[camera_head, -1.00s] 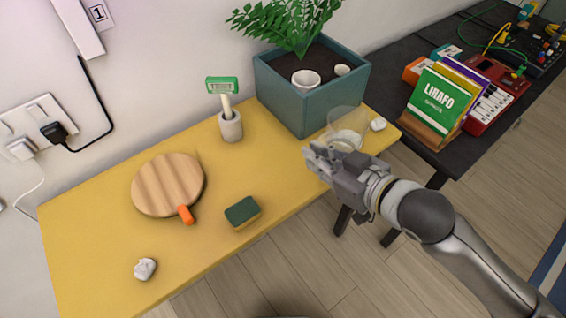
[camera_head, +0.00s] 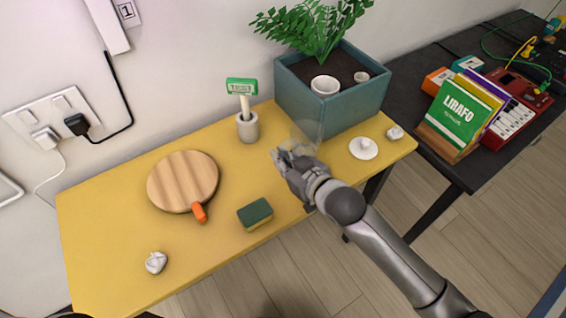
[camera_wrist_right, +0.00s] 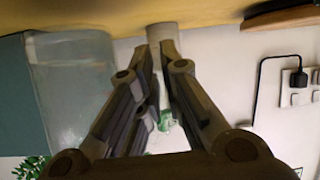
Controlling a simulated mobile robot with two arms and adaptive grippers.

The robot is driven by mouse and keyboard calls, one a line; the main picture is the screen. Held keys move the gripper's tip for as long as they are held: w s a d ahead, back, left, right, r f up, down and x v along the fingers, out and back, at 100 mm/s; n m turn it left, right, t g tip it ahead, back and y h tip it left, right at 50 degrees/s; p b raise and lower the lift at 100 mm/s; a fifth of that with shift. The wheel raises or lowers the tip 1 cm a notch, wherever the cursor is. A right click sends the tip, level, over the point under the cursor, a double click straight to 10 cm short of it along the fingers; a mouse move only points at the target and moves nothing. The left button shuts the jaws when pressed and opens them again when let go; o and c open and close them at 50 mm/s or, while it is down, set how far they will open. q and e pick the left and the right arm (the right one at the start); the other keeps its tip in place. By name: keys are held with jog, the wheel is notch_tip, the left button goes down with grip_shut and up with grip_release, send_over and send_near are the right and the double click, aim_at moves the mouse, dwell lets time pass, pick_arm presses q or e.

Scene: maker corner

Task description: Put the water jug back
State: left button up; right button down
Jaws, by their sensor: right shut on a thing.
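The water jug (camera_head: 308,130) is clear and hard to make out, in front of the planter in the head view. My right gripper (camera_head: 284,156) is at its near left side, shut on it. In the right wrist view the jug (camera_wrist_right: 75,85) is a see-through block left of the fingers (camera_wrist_right: 161,50). The part held is not clearly visible; it may be a handle. The jug appears held above the yellow table (camera_head: 120,205); the gap under it cannot be judged. My left gripper is not in view.
A white disc (camera_head: 363,149) with a small knob lies right of the jug, near a white lump (camera_head: 395,132). A teal planter (camera_head: 340,105) stands behind. A grey holder (camera_head: 248,128) with a green-headed tool, a round board (camera_head: 182,182) and a sponge (camera_head: 255,212) are to the left.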

jog(key=shift+f, duration=0.85)
jog(key=shift+f, duration=0.1)
jog(key=c, duration=1.6)
grip_release()
jog(key=shift+f, duration=0.1)
jog(key=shift+r, duration=0.25)
jog(key=v, duration=1.2)
